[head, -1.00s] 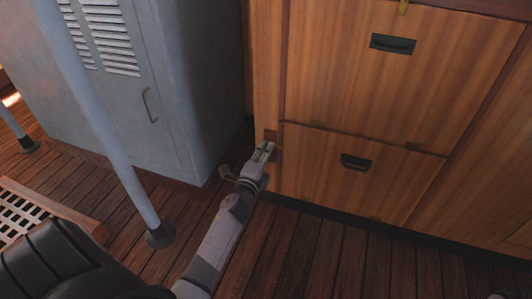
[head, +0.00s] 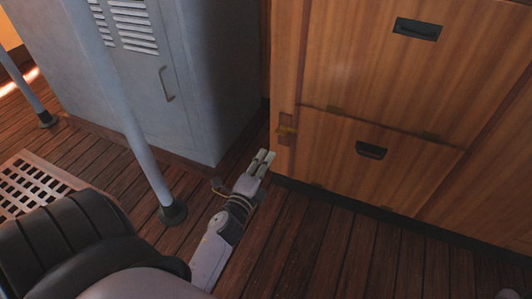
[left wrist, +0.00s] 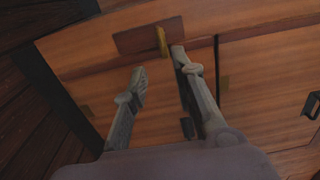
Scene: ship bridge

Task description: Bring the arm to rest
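My left gripper (head: 262,163) is in front of the lower left corner of the wooden cabinet. Its two fingers stand apart with nothing between them, as the left wrist view (left wrist: 158,64) also shows. A small brass latch (head: 287,130) sits on a darker wood plate on the cabinet's left post, a little above and right of the fingertips. In the left wrist view the latch (left wrist: 161,40) shows just past the right finger's tip; the fingers look clear of it.
The wooden cabinet (head: 340,165) has closed fronts with black recessed pulls. A grey metal locker (head: 205,100) stands to its left. A pale post (head: 140,140) rises from the floor at left, near a black padded seat (head: 60,245) and a floor grating (head: 30,182). Plank floor lies in front.

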